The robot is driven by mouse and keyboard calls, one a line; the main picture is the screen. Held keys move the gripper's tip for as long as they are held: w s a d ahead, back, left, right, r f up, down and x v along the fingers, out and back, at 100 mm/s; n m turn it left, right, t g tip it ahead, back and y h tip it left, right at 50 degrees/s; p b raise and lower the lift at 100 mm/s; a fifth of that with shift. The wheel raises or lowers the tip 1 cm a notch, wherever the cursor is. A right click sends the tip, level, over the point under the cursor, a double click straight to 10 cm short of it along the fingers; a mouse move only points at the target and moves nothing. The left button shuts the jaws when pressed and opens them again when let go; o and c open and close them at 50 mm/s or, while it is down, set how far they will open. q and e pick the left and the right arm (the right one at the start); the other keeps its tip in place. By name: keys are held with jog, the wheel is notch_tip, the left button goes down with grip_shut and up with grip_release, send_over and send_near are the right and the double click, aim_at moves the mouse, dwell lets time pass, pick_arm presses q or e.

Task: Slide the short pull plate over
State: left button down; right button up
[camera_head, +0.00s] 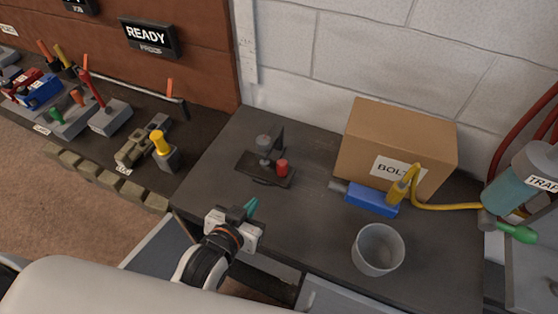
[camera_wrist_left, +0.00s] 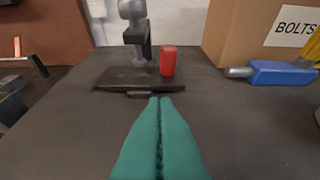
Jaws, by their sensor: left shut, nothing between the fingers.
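A flat dark plate (camera_head: 247,166) lies on the bench, carrying a grey metal upright and a red cylinder (camera_head: 282,168). The plate also shows ahead in the left wrist view (camera_wrist_left: 122,79), with a small dark tab (camera_wrist_left: 140,95) at its near edge. I cannot tell for certain which part is the short pull plate. My left gripper (camera_head: 252,207) has teal fingers, shut and empty, low over the bench on the near side of the plate. Its fingertips (camera_wrist_left: 160,101) point at the plate's near edge, seemingly just short of it. My right gripper is not in view.
A cardboard box (camera_head: 398,137) stands behind a blue tool (camera_head: 371,198) with a yellow hose at the right. A grey cup (camera_head: 378,249) stands near the front right. Bare bench top (camera_head: 310,235) lies between plate and cup. A cluttered side bench is at the left.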

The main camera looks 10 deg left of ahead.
aim_at(284, 161)
pick_arm(q)
jog(key=shift+t+h, duration=0.3)
jog(key=shift+t, duration=0.4)
jog(key=w+d+p, duration=0.1)
jog(key=w, duration=0.3)
jog(key=w+d+r+p, duration=0.1)
jog(key=w, duration=0.3)
jog(key=w+d+r+p, duration=0.1)
jog(key=w, duration=0.4)
jog(key=shift+d, duration=0.4)
jog(key=shift+s+f+p, duration=0.1)
jog(key=shift+f+p, duration=0.2)
jog(key=shift+f, duration=0.5)
jog(key=shift+s+f, duration=0.1)
jog(key=shift+f, duration=0.1)
jog(key=shift+s+f, duration=0.1)
